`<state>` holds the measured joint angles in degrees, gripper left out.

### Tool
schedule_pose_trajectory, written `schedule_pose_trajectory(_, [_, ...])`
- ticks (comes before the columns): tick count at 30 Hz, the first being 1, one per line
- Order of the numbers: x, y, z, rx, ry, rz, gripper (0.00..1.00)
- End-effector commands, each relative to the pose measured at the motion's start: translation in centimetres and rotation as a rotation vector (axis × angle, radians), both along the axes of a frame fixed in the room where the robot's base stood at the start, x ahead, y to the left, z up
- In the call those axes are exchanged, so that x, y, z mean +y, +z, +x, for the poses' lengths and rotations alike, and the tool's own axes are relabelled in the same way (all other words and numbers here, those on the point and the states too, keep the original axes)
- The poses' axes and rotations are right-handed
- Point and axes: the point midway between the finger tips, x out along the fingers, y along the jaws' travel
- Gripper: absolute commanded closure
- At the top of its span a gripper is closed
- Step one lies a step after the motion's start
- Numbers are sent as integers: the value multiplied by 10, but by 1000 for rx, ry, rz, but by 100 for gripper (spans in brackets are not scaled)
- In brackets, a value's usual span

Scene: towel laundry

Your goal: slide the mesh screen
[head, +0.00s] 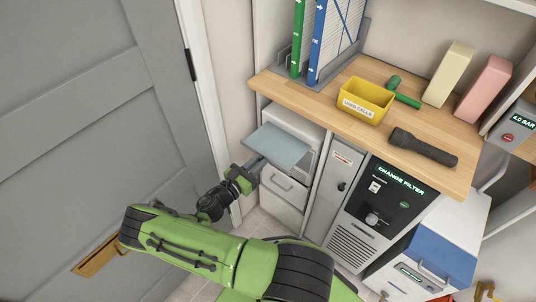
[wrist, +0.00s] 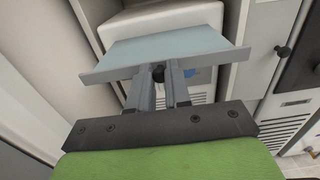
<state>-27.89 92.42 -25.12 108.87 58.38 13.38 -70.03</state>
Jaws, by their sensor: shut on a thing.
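The mesh screen is a flat pale blue-grey panel (head: 278,147) that sticks out from the front of a white appliance (head: 294,128) under the wooden counter. It also shows in the wrist view (wrist: 160,48), with a grey front edge and a dark knob at its middle. No mesh pattern can be made out. My gripper (head: 259,163) is at the panel's front edge, and in the wrist view its two grey fingers (wrist: 159,76) are closed around the knob. The panel's back end is inside or against the white appliance; I cannot tell how far it reaches in.
A white drawer (head: 283,181) with a handle sits below. A grey narrow cabinet (head: 333,180) and a "CHANGE FILTER" unit (head: 375,215) stand to the right. The counter (head: 290,92) overhead holds a yellow bin (head: 365,100) and a flashlight (head: 423,147). A grey door (head: 80,120) is at left.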

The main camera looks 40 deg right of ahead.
Motion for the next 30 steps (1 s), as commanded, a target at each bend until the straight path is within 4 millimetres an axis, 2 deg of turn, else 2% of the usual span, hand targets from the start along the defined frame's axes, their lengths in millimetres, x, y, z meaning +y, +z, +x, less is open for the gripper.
schedule_pose_trajectory(3, [10,1,0,-2,5,-2,100])
schedule_pose_trajectory(12, [10,1,-1,-2,2,-3,100])
schedule_pose_trajectory(13, [10,1,-1,-2,2,-3,78])
schedule_pose_trajectory(17, [10,1,-1,-2,2,-2,58])
schedule_pose_trajectory(26, [11,0,-1,-1,1,-1,56])
schedule_pose_trajectory(30, [31,1,-2,0,6,0,56])
